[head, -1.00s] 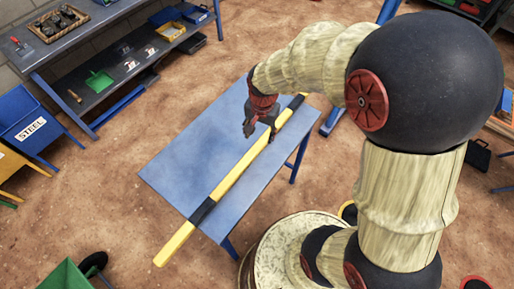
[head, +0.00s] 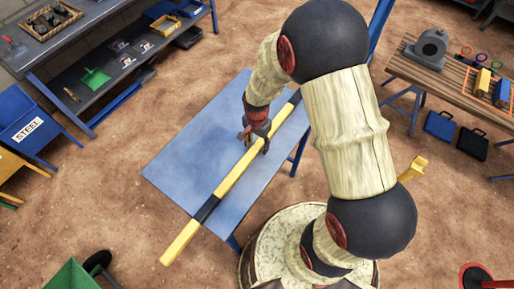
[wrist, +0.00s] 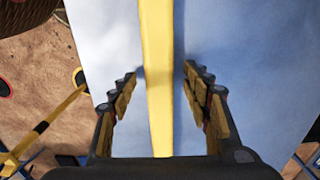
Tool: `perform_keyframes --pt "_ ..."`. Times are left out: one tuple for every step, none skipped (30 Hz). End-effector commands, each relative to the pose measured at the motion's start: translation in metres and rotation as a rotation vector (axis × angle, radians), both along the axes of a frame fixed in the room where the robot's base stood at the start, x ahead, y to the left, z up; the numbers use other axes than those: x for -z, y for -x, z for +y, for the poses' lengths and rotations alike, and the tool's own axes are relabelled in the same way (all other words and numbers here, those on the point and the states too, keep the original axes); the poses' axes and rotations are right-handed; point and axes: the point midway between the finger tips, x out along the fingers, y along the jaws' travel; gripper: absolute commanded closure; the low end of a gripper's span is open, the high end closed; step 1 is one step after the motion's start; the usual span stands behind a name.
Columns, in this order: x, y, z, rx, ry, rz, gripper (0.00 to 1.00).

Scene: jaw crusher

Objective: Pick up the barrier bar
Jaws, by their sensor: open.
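The barrier bar (head: 234,178) is long, yellow with black bands, and lies along a blue table (head: 185,170). Its near end sticks out past the table's front edge. My gripper (head: 255,142) is over the bar, towards its far part. In the wrist view the yellow bar (wrist: 158,75) runs between the two open fingers of my gripper (wrist: 160,90), with a gap on each side. The fingers do not touch it in that view. How far they are above the table top is hard to tell. My arm hides the bar's far end in the head view.
A workbench with shelves (head: 110,70) stands at the upper left, beside a blue STEEL bin (head: 35,125). A wooden table (head: 440,75) with a grey machine part stands at the right, with dark cases (head: 455,132) below. A green container (head: 70,278) is at the lower left.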

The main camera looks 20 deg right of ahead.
Motion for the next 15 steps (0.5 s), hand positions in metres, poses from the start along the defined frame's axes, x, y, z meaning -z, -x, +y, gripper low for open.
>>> perform_keyframes --pt "0.0069 0.0000 -0.0002 0.000 0.000 0.000 0.52" --pt "0.0084 -0.0002 -0.0003 0.000 0.000 0.000 0.52" --pt "0.0093 -0.0004 -0.0002 0.000 0.000 -0.001 0.52" --pt "0.0094 -0.0004 -0.0003 0.000 0.000 -0.001 0.52" --pt "0.0091 -0.0005 -0.0003 0.000 0.000 -0.001 0.52" --pt "0.0087 -0.0005 -0.0003 0.000 0.000 -0.002 0.52" --pt "0.0085 -0.0005 -0.0003 0.000 0.000 -0.001 0.52" --pt "0.0085 -0.0004 -0.0003 0.000 0.000 -0.001 0.52" --pt "0.0084 -0.0004 -0.0003 0.000 0.000 -0.001 0.52" --pt "0.0084 -0.0004 -0.0003 0.000 0.000 -0.001 0.54" --pt "0.0084 -0.0003 -0.0003 0.000 0.000 -0.001 0.55" --pt "0.0084 -0.0003 -0.0003 0.000 0.000 -0.001 0.58" --pt "0.0084 -0.0003 -0.0003 0.000 0.000 -0.001 0.59" --pt "0.0084 -0.0003 -0.0003 0.000 0.000 -0.001 0.61" --pt "0.0084 -0.0003 -0.0003 0.000 0.000 -0.001 0.63"
